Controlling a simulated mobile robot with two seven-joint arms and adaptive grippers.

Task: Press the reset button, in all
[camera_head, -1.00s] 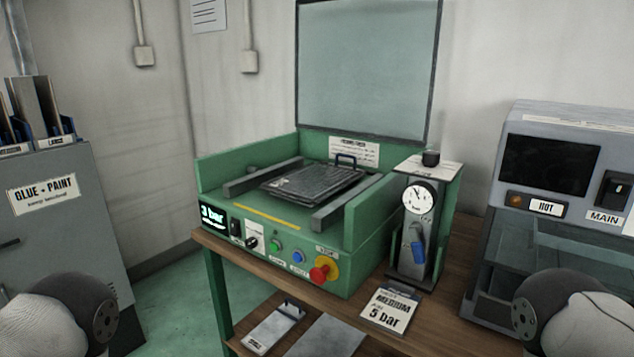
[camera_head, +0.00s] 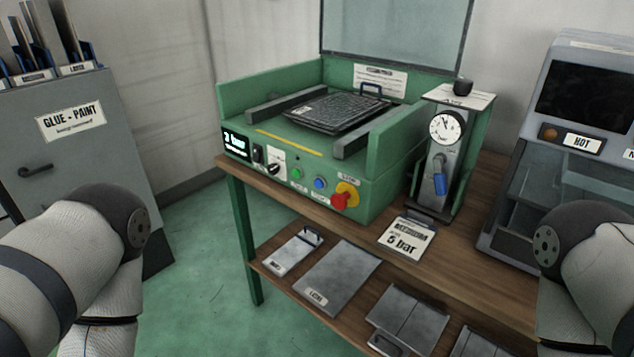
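A green press machine (camera_head: 385,203) stands on the wooden table, its clear lid raised. Its front panel has a display reading 3 bar (camera_head: 236,143), a black switch, a black knob (camera_head: 273,168), a green button (camera_head: 297,174), a blue button (camera_head: 320,183) and a red mushroom button (camera_head: 339,201) on a yellow base. Small labels sit under the buttons, too small to read, so I cannot tell which says reset. A dark tray with a handle (camera_head: 340,110) lies on the machine. Only my arm links show at left and right; neither gripper is in view.
A regulator with a round gauge (camera_head: 446,128) and blue lever stands right of the machine. A 5 bar sign (camera_head: 407,238) lies before it. A grey HOT machine (camera_head: 585,130) is at right. Metal plates (camera_head: 337,275) lie on the lower shelf. A grey glue-paint cabinet (camera_head: 88,150) is at left.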

